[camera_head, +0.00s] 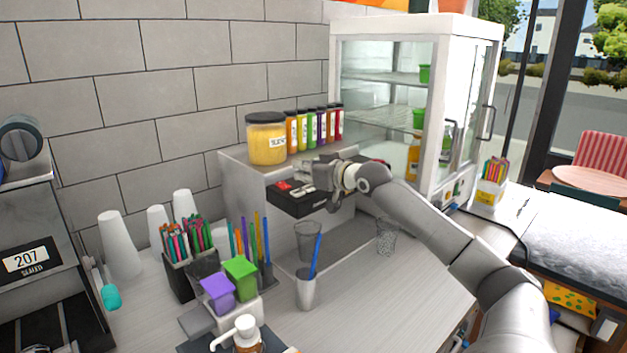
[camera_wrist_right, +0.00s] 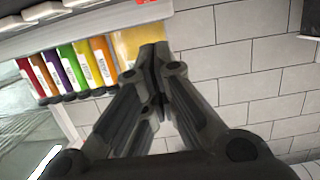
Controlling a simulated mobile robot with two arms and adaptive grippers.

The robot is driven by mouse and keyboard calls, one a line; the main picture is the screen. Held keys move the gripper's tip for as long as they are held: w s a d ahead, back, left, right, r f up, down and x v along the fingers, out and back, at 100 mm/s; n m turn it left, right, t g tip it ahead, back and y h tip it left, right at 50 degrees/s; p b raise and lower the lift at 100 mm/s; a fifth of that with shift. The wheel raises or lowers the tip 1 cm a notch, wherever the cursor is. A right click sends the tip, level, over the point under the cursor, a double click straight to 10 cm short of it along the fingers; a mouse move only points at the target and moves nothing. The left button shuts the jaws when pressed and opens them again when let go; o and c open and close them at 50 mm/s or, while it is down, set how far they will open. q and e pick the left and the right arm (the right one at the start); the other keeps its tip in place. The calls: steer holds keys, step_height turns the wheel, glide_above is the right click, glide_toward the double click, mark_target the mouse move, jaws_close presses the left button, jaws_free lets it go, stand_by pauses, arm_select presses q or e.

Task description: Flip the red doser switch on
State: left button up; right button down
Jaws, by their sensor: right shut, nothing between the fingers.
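The doser (camera_head: 298,204) is a black box at the front of the grey counter block, with red parts on its top. The red switch (camera_head: 283,186) shows at its left top; whether it is on or off is too small to tell. My right gripper (camera_head: 305,187) is over the doser's top, just right of the red switch; contact cannot be made out. In the right wrist view my right gripper (camera_wrist_right: 153,55) is shut and empty, its fingertips together. A small red patch (camera_wrist_right: 147,2) shows at the top edge there. My left gripper is out of view.
A yellow jar (camera_head: 267,140) and several coloured bottles (camera_head: 316,130) stand on the block behind the gripper. A clear cup (camera_head: 308,240) stands below the doser, with a cup holding a blue straw (camera_head: 306,290) in front. A glass display case (camera_head: 385,90) is behind right.

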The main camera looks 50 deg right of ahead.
steer(key=b+v, duration=0.2)
steer(key=v, duration=0.2)
steer(key=shift+s, duration=0.15)
stand_by(0.6)
